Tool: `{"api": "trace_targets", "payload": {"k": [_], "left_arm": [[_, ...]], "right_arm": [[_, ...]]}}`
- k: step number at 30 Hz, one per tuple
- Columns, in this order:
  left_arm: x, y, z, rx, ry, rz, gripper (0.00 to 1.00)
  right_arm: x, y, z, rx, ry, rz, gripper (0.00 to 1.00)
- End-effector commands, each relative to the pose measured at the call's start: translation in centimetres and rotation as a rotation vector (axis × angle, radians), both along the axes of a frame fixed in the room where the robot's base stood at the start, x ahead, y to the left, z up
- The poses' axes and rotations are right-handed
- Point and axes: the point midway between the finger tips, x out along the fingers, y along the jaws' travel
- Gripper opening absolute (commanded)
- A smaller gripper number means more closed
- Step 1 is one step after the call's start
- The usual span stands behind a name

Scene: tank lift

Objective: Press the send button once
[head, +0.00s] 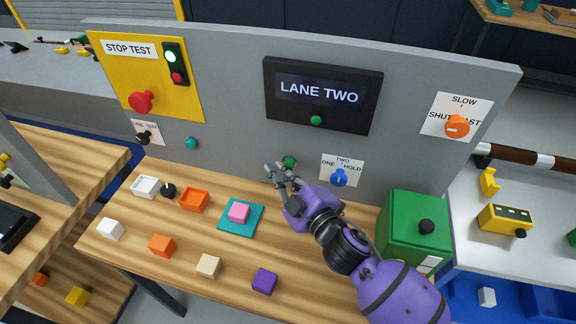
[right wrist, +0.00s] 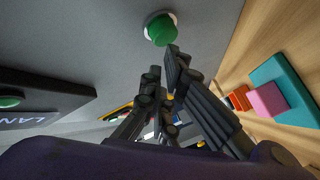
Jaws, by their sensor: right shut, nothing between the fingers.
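A green button (head: 289,161) sits low on the grey upright panel, below the display. It also shows in the right wrist view as a green button (right wrist: 160,29) on a pale ring. A second green button (head: 316,120) is on the black display (head: 321,70) reading "LANE TWO". I can read no label saying "send" on either. My purple right gripper (head: 274,171) is shut and empty, its fingertips just below and left of the lower green button. In the right wrist view my right gripper (right wrist: 165,62) has its fingertips close to that button; contact cannot be told. My left gripper is not in view.
A blue knob (head: 339,178) is right of the gripper, and an orange knob (head: 457,126) is farther right. A red button (head: 140,102) is on the yellow plate. A green box (head: 413,225) stands at right. Trays and several blocks lie on the wooden table (head: 190,265).

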Motion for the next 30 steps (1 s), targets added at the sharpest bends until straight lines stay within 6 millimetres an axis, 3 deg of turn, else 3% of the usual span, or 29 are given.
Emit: {"api": "trace_targets", "payload": {"k": [30], "left_arm": [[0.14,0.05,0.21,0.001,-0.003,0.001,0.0]], "right_arm": [[0.85,-0.3,-0.05,0.0,0.001,-0.001,0.0]]}}
